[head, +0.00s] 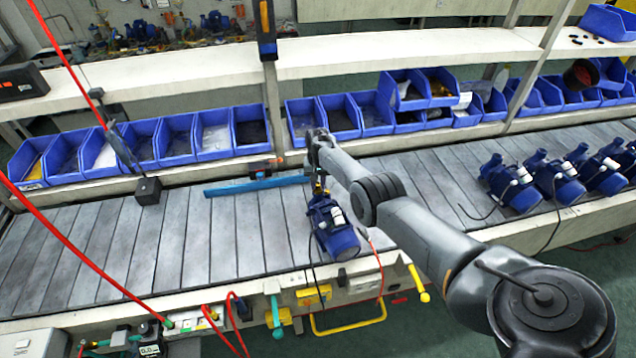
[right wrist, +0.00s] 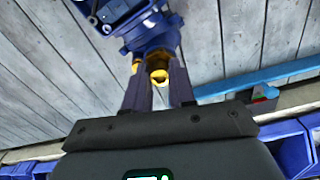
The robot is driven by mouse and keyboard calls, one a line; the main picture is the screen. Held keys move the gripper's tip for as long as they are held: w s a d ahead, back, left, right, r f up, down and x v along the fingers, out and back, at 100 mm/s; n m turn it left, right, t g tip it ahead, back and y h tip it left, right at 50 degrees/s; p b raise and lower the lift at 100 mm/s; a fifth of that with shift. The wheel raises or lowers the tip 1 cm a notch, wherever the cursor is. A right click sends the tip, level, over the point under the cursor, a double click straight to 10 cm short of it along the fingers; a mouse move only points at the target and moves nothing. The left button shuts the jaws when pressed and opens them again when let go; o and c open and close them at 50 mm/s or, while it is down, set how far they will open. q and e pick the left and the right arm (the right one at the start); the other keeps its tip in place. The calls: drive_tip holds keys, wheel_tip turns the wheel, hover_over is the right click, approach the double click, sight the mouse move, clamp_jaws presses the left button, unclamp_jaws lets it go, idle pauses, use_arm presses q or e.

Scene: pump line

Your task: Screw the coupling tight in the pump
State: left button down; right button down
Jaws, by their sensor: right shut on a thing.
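The blue pump (head: 335,238) stands on the slatted conveyor near its front edge, in the middle of the head view. It also shows at the top of the right wrist view (right wrist: 112,15). The brass-coloured coupling (right wrist: 158,70) is at the pump's port, between the fingertips of my right gripper (right wrist: 158,88). My right gripper (head: 318,180) reaches the pump from behind in the head view and is shut on the coupling. How deep the coupling sits in the port is hidden. My left gripper is not in view.
A blue bar (head: 257,185) lies on the conveyor left of the pump. Several more pumps (head: 510,185) stand at the right. Blue bins (head: 215,133) line the back. A black block (head: 147,190) stands at the left. Red cables hang at the left; the slats between are clear.

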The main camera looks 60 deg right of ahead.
drive_tip(key=shift+m, duration=1.7)
drive_tip(key=shift+b, duration=0.3)
drive_tip(key=shift+m, duration=0.6)
drive_tip(key=c, duration=1.2)
unclamp_jaws()
drive_tip(key=o, duration=0.6)
drive_tip(key=shift+c, duration=0.2)
drive_tip(key=shift+r, duration=0.1)
